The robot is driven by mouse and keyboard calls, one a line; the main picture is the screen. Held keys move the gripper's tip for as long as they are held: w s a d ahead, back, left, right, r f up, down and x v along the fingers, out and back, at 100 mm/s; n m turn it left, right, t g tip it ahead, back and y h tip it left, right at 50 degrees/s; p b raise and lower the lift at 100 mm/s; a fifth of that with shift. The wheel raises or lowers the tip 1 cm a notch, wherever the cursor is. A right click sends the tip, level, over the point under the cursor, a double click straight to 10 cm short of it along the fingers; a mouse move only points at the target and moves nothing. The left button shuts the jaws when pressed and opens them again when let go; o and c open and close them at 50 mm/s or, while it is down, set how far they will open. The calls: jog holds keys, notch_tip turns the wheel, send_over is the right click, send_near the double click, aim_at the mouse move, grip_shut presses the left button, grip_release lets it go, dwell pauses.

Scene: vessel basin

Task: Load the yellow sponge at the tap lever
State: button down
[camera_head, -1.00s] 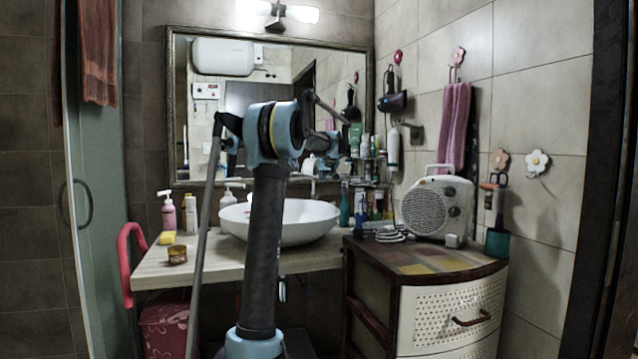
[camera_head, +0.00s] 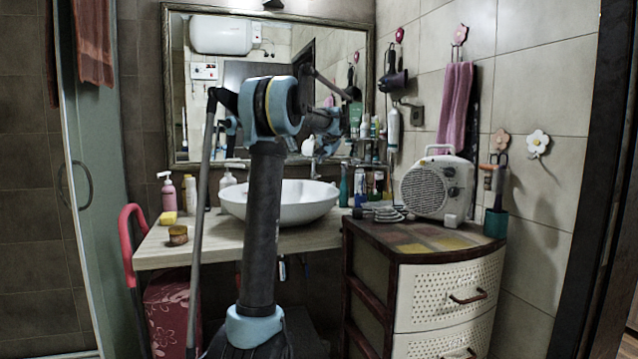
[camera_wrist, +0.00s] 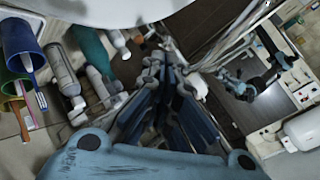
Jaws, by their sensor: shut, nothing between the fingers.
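The yellow sponge (camera_head: 168,218) lies on the left part of the wooden counter, behind a small brown jar, in the head view. It does not show in the wrist view. A slim metal tap (camera_head: 314,168) seems to stand behind the white basin (camera_head: 290,208); its lever is too small to make out. My gripper (camera_wrist: 163,72) shows in the wrist view with its fingers together and nothing held. It is near the bottles and the basin's rim, apart from the sponge. In the head view my arm largely hides the gripper and covers part of the basin.
Soap bottles (camera_head: 168,192) stand behind the sponge. Several bottles (camera_head: 360,185) stand right of the basin. A brown jar (camera_head: 178,235) is near the counter's front. A drawer cabinet (camera_head: 450,290) with a white heater (camera_head: 438,188) stands at right. Coloured cups (camera_wrist: 20,45) show in the wrist view.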

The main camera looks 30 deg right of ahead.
jog(key=f+m, duration=0.1)
jog(key=m, duration=0.6)
jog(key=m+g, duration=0.2)
jog(key=m, duration=1.6)
send_near(319, 184)
jog(key=x, duration=0.6)
jog(key=shift+w+d+f, duration=0.1)
jog(key=shift+w+d, duration=0.05)
jog(key=shift+w, duration=0.05)
jog(key=shift+w+r, duration=0.2)
jog(key=shift+r, duration=0.65)
